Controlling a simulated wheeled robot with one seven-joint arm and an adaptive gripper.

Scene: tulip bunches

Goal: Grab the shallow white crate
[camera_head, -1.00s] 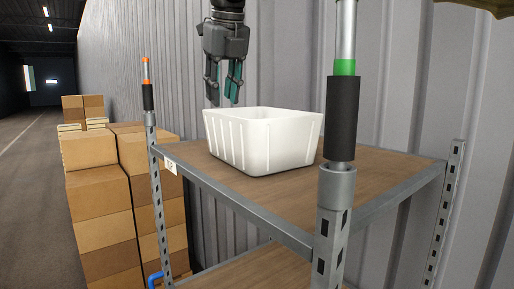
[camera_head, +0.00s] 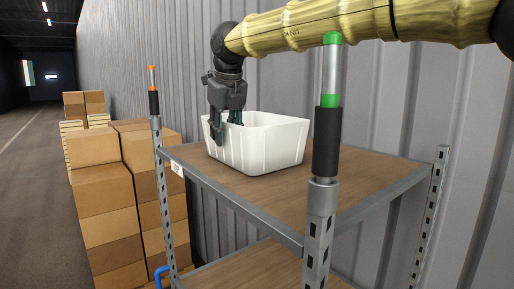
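The white crate (camera_head: 265,148), a ribbed open-topped tub, stands upright on the brown top shelf. My gripper (camera_head: 227,128) points down at the crate's left end, over its rim. One dark finger hangs outside, in front of the near left wall. The other finger, with a teal pad, goes down behind the rim, and its tip is hidden. The fingers look apart, with the wall between them; whether either touches it is not clear.
The crate's shelf (camera_head: 330,185) has bare board to the right. A metal post with a black sleeve and green cap (camera_head: 327,130) rises in front. Another post with an orange tip (camera_head: 154,100) stands left. Stacked cardboard boxes (camera_head: 100,190) stand beyond, and a corrugated wall is behind.

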